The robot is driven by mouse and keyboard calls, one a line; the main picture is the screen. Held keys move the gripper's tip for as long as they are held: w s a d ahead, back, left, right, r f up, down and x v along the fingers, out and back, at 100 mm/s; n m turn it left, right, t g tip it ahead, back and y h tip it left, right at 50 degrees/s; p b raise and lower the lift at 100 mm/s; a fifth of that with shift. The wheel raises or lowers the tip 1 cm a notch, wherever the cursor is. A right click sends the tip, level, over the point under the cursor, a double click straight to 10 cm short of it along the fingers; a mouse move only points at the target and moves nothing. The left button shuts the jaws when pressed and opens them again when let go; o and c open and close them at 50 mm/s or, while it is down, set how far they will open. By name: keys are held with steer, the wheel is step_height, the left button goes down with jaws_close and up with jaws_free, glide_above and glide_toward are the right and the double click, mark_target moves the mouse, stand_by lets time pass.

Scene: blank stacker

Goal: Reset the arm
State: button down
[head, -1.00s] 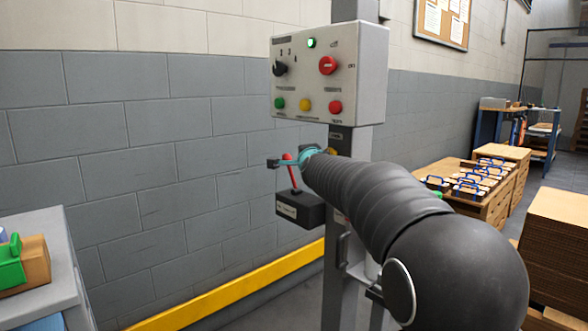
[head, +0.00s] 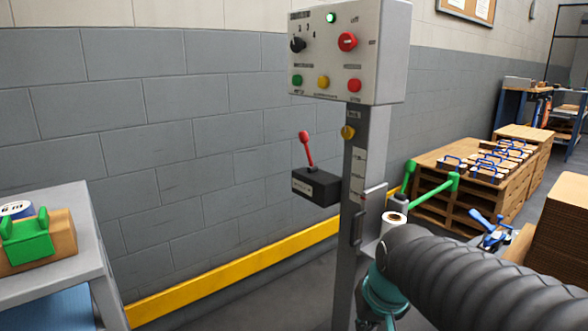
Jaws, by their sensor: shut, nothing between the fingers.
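My gripper (head: 380,312), teal and dark, hangs at the bottom of the head view, right of the grey post's foot. Its fingertips are cut off or hidden at the frame edge. It is shut with nothing visible in it, and it is apart from the panel and the lever. My black ribbed arm (head: 480,268) reaches in from the lower right. The red-knobbed lever (head: 307,150) stands on its black box (head: 316,186), leaning slightly left.
A grey control panel (head: 340,50) with knobs, buttons and a lit green lamp tops the post (head: 365,165). A green bar handle (head: 432,185) and a pallet of blue-handled items (head: 480,170) stand at right. A grey table (head: 75,215) is at left.

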steer(key=s+d+r+t, duration=0.1)
steer(key=s+d, duration=0.2)
steer(key=s, duration=0.7)
steer(key=shift+s+r+h+p, duration=0.25)
steer(key=shift+r+h+p, duration=0.1)
steer(key=shift+r+h, duration=0.05)
stand_by(1.3)
